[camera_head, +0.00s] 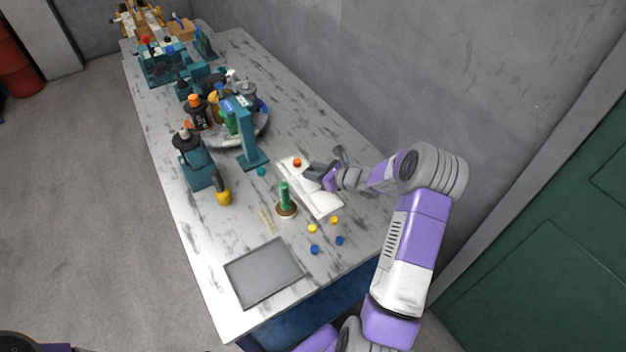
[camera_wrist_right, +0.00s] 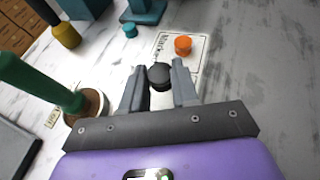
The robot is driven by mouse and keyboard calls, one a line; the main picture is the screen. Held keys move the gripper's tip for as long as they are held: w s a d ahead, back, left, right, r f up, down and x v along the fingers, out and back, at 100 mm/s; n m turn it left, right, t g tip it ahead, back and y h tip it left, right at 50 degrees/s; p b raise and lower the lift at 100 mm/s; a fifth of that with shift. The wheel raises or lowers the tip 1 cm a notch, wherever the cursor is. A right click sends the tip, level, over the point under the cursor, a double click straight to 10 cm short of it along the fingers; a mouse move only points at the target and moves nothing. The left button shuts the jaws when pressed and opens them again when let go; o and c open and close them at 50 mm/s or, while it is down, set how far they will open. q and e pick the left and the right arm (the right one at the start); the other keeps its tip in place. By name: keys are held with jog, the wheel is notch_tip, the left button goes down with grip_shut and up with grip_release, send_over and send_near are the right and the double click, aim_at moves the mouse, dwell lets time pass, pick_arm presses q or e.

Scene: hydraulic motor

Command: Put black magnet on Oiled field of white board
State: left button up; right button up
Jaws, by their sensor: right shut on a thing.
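The white board (camera_head: 322,200) lies flat on the table, partly covered by my right gripper and arm in the head view. My right gripper (camera_head: 318,175) is over the board. In the right wrist view, my right gripper (camera_wrist_right: 158,82) is shut on the black magnet (camera_wrist_right: 160,76), a dark round disc between its fingertips. The white board (camera_wrist_right: 165,44) shows beyond the fingers with printed lines. An orange magnet (camera_head: 297,162) sits at the board's far end; it also shows in the right wrist view (camera_wrist_right: 183,45). Field labels are too small to read. My left gripper is not in view.
A green-handled tool on a round brown base (camera_head: 285,200) stands left of the board. Yellow magnets (camera_head: 312,229) and blue magnets (camera_head: 315,250) lie near the board's near end. A teal magnet (camera_head: 261,171) and a teal stand (camera_head: 252,150) are farther left. A grey tray (camera_head: 262,275) lies in front.

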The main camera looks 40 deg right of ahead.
aim_at(314, 184)
notch_tip(314, 184, down, 3)
jog(key=shift+f+b, duration=0.2)
jog(key=shift+b, duration=0.15)
jog(key=shift+f, duration=0.15)
jog(key=o, duration=1)
jog(key=shift+r, duration=0.3)
jog(key=p+v, duration=0.2)
jog(key=v, duration=1)
